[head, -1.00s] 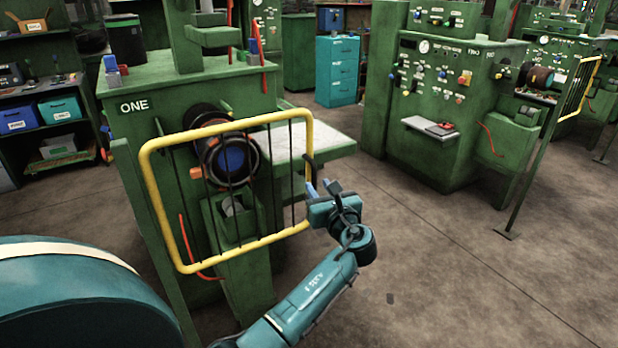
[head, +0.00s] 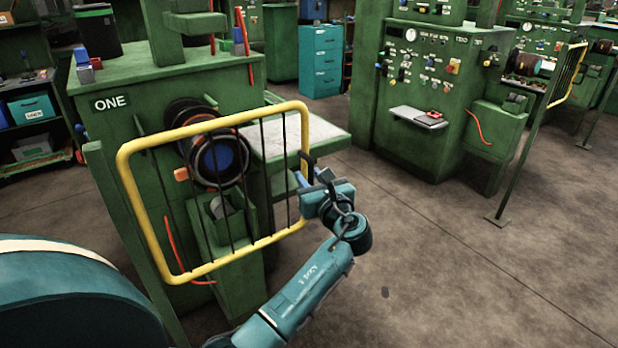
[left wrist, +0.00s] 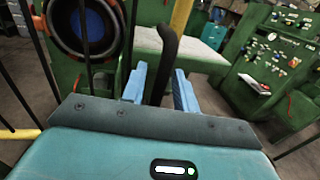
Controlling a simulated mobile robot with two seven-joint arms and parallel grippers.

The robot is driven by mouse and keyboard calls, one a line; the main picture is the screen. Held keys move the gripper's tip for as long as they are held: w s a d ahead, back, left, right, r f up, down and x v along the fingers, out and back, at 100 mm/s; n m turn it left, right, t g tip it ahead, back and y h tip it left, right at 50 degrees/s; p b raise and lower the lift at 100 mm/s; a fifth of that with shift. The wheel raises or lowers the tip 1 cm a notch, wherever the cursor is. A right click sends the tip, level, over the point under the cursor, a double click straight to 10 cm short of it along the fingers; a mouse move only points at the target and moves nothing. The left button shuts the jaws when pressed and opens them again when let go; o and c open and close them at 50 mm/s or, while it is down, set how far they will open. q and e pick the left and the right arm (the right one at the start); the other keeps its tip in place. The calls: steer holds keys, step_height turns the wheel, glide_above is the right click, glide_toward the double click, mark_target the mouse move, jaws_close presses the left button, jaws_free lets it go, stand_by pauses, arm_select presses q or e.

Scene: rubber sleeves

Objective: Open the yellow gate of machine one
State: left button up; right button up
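The yellow gate (head: 212,122) of machine one is a yellow tube frame with thin dark upright bars. In the head view it stands in front of the green machine (head: 100,130) marked ONE and its dark chuck (head: 180,113). A dark handle (head: 307,160) is on the gate's right edge. My left gripper (head: 312,177) is at this handle. My right gripper is not in view.
A green post (head: 125,225) stands by the gate's left edge. A light table top (head: 320,130) juts out behind the handle. Machine two (head: 410,80) stands to the right with its own gate post (head: 528,160). The brown floor (head: 430,260) at right is clear.

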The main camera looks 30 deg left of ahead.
arm_select(q)
jaws_close()
stand_by(0.4)
